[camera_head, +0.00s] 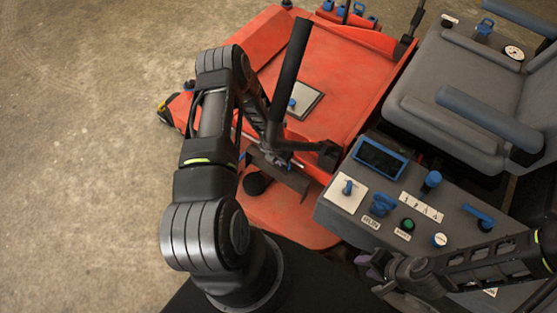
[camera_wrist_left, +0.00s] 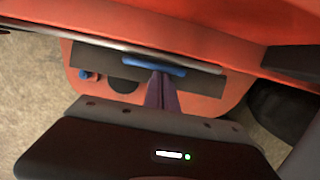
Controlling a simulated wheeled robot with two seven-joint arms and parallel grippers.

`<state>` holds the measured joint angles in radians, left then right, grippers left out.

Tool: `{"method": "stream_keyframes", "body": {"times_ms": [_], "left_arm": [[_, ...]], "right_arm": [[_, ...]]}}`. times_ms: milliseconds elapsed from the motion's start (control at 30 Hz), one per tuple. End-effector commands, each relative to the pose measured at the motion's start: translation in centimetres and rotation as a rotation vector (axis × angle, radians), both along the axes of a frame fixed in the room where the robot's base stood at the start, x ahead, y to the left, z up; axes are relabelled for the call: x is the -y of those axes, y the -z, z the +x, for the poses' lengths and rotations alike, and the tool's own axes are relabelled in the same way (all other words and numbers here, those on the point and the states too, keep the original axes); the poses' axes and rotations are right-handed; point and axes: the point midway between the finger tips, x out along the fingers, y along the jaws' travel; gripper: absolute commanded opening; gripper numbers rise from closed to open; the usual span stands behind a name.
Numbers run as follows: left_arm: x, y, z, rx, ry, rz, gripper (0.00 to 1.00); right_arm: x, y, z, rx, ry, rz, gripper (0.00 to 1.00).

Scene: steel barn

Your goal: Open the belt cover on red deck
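The red deck (camera_head: 335,75) fills the upper middle of the head view. A dark grey panel (camera_head: 290,178), apparently the belt cover, stands at its near end. In the left wrist view the panel (camera_wrist_left: 205,82) crosses the picture, with a blue handle (camera_wrist_left: 152,65) on its edge. My left gripper (camera_wrist_left: 162,92) has its purple fingers close together, their tips at the handle's underside. They seem shut, with nothing visible between them. In the head view this gripper (camera_head: 282,159) is mostly hidden by its own arm. My right gripper (camera_head: 372,265) is over the console's near edge; its opening is unclear.
A grey console (camera_head: 345,226) with blue knobs and a green button stands right of the deck, with a grey seat (camera_head: 455,90) behind it. A black bar (camera_head: 291,70) rises over the deck. Bare concrete floor (camera_head: 80,160) lies free at left.

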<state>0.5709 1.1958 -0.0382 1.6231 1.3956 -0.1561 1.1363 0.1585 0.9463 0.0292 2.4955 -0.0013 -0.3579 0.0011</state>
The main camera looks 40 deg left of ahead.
Motion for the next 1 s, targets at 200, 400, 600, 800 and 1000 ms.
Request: {"method": "stream_keyframes", "body": {"times_ms": [200, 400, 600, 800, 1000], "left_arm": [[0.1, -1.2, 3.0, 0.055, 0.012, -0.002, 0.00], [0.1, -1.3, 2.9, 0.055, 0.013, -0.002, 0.00], [0.1, -3.0, 2.2, 0.049, 0.012, -0.001, 0.00], [0.0, -5.9, 0.2, 0.028, 0.008, 0.001, 0.00], [0.0, -7.8, -1.3, 0.011, 0.003, 0.002, 0.00]], "right_arm": [[0.0, 0.1, 0.0, 0.000, 0.000, 0.000, 0.36], [0.0, 0.1, 0.0, 0.000, 0.000, 0.000, 0.36], [0.0, 0.0, 0.0, 0.000, 0.000, 0.000, 0.36], [0.0, -0.3, 0.0, 0.000, 0.000, 0.000, 0.36], [0.0, -0.6, 0.0, 0.000, 0.000, 0.000, 0.36]]}}
